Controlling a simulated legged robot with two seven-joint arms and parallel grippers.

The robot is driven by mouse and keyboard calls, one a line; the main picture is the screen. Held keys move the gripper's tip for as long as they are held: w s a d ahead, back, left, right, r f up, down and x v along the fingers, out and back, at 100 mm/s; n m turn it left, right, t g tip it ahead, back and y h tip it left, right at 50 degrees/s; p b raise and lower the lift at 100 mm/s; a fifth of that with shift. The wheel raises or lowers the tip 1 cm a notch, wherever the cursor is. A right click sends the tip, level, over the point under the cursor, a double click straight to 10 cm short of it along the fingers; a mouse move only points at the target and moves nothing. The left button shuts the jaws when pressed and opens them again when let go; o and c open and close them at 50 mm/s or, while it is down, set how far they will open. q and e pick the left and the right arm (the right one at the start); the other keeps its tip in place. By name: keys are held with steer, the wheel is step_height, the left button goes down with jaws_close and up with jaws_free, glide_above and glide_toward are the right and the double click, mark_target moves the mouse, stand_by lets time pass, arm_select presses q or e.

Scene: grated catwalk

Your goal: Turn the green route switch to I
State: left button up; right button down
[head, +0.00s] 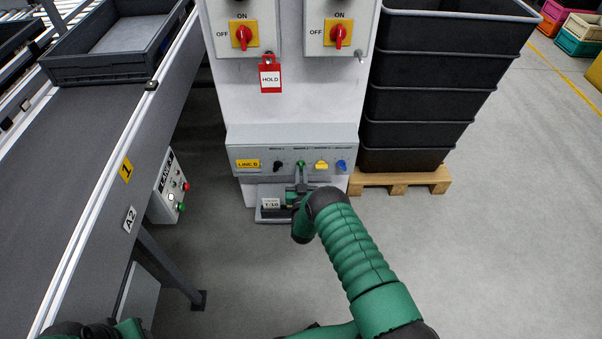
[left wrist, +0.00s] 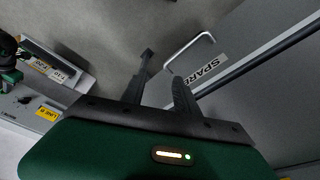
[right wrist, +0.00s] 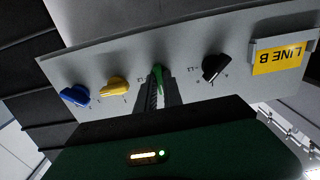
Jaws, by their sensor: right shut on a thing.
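The green route switch (head: 300,163) is on the sloped grey panel below the white cabinet, between a black knob and a yellow knob. In the right wrist view the green switch (right wrist: 158,72) shows between my right fingertips, its handle nearly upright in the picture. My right gripper (right wrist: 157,82) is shut on it; in the head view the right gripper (head: 300,187) reaches the panel from below and partly covers it. The marks around the green switch are too small to read. My left gripper (left wrist: 160,63) is open and empty, over the floor by a grey surface marked SPARE.
The black knob (right wrist: 215,67), yellow knob (right wrist: 117,86) and blue knob (right wrist: 75,95) sit close beside the green one. A LINE B label (right wrist: 278,58) is at the panel's end. The conveyor (head: 85,185) is left; stacked black crates (head: 425,100) stand right.

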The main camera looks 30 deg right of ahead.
stand_by(0.4)
steer(key=c, duration=1.5)
jaws_free()
steer(key=p+v, duration=0.5)
steer(key=v, duration=1.1)
steer(key=shift+s+a+f, duration=0.1)
steer(key=shift+s, duration=0.3)
